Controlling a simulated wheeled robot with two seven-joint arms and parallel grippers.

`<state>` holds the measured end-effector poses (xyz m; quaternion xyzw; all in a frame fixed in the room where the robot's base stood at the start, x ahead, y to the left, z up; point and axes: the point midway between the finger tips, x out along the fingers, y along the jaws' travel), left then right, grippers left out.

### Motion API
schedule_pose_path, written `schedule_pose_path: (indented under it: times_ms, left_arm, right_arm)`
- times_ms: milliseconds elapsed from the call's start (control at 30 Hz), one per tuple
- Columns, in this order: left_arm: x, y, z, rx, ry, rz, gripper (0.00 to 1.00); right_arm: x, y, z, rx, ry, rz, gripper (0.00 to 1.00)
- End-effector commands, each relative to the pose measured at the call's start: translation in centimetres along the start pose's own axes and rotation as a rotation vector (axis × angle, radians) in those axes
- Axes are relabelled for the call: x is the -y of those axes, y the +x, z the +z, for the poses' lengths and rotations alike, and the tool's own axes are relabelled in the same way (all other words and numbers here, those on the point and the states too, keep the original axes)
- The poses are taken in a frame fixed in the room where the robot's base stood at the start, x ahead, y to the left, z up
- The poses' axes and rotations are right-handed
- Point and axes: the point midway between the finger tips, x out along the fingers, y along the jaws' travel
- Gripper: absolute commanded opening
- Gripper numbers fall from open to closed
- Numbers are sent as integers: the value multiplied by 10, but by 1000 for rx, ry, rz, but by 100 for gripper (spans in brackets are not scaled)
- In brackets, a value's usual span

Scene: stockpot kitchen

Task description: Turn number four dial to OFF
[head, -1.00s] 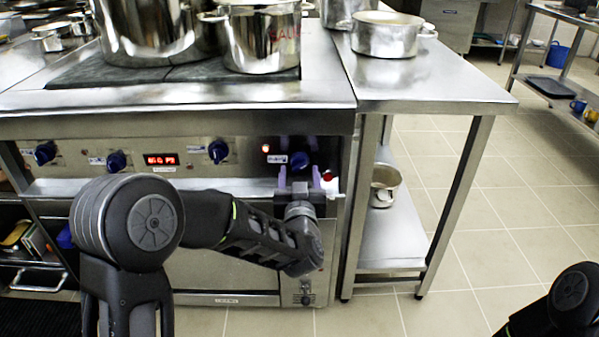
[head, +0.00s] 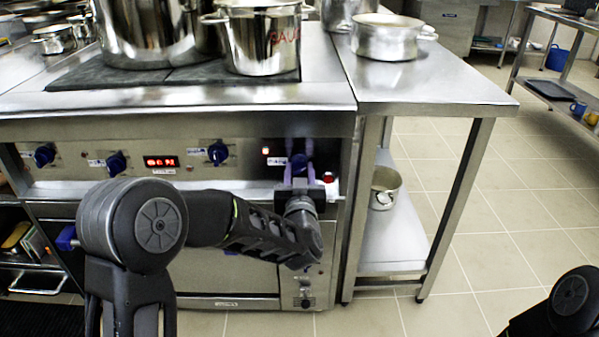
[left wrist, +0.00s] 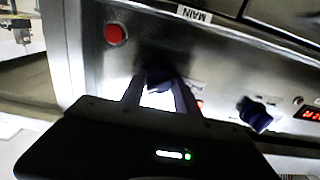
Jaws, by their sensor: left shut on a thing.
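The stove's front panel carries a row of blue dials. The fourth one from the left, the rightmost dial (head: 299,160), is between the purple fingers of my left gripper (head: 299,166). The gripper is shut on this dial, one finger on each side. In the left wrist view the same dial (left wrist: 158,76) shows dark blue between the two fingertips (left wrist: 160,84). Its pointer and markings are hidden or too small to read. My right gripper is out of view; only part of that arm shows at the lower right.
A red button (left wrist: 115,35) sits near the held dial. Another blue dial (head: 218,152) and a red lit display (head: 161,162) lie to its left. Large pots (head: 262,40) stand on the stove top above. A steel side table (head: 425,85) adjoins the stove on the right.

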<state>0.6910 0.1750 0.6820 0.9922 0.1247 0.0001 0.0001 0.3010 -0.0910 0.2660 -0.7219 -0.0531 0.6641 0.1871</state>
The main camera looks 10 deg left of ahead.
Motion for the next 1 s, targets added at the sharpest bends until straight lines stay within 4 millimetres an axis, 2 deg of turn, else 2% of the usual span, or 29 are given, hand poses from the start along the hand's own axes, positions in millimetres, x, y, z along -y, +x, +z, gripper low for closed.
schedule_pose_path:
  times_ms: [33, 200, 667, 1000]
  left_arm:
    - [0, 0, 0, 0, 0, 0, 13]
    - [0, 0, 0, 0, 0, 0, 0]
    - [0, 0, 2, 0, -58, 0, 0]
    - [0, 0, 4, 0, -269, 0, 0]
  right_arm:
    - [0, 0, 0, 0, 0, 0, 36]
    - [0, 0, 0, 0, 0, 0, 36]
    - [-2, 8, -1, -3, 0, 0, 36]
    - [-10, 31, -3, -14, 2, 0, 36]
